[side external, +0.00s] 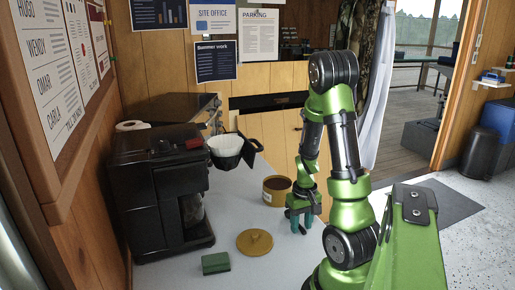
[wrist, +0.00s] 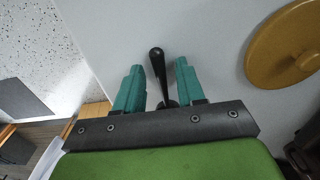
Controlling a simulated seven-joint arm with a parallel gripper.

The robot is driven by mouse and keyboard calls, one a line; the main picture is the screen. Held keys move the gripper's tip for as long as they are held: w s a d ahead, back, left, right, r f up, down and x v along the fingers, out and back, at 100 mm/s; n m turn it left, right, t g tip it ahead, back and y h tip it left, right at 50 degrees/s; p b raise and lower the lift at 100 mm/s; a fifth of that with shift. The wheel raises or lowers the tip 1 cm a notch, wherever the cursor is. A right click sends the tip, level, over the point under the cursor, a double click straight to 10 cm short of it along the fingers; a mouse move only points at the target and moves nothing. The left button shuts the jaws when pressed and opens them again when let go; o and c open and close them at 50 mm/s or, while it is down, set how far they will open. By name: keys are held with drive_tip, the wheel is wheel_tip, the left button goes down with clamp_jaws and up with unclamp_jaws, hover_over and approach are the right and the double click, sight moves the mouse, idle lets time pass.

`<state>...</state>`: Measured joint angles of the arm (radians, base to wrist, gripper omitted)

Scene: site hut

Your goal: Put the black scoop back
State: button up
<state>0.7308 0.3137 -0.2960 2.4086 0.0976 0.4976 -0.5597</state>
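The black scoop (wrist: 158,66) lies on the light counter in the wrist view, its handle pointing away between my gripper's two teal fingers. My gripper (wrist: 157,80) is open, with a visible gap on each side of the handle. In the side view my gripper (side external: 299,222) is low at the counter, just right of an open tin (side external: 275,196) with brown contents. I cannot make out the scoop clearly there; the fingers cover it. The tin's round gold lid (side external: 254,242) lies flat on the counter, and also shows in the wrist view (wrist: 288,48).
A black coffee machine (side external: 150,190) stands on the left of the counter. A black filter holder with a white filter (side external: 226,146) is behind the tin. A small green box (side external: 215,263) lies at the front. The counter (side external: 232,212) between machine and tin is clear.

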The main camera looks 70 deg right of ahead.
sight(301, 226)
wheel_tip(301, 226, up, 12)
drive_tip(key=w+a+r+n+t, duration=0.25)
drive_tip(key=w+a+r, duration=0.35)
drive_tip(key=w+a, duration=0.3)
drive_tip(key=a+r+n+t+y, duration=0.1)
drive_tip(key=a+r+t, duration=0.1)
drive_tip(key=a, duration=0.6)
drive_tip(key=a+r+n+t+y, duration=0.1)
drive_tip(key=a+r, duration=0.3)
drive_tip(key=a, duration=0.5)
drive_tip(key=shift+s+a+t, duration=0.15)
drive_tip(key=shift+a+t, duration=0.15)
drive_tip(key=shift+t, duration=0.45)
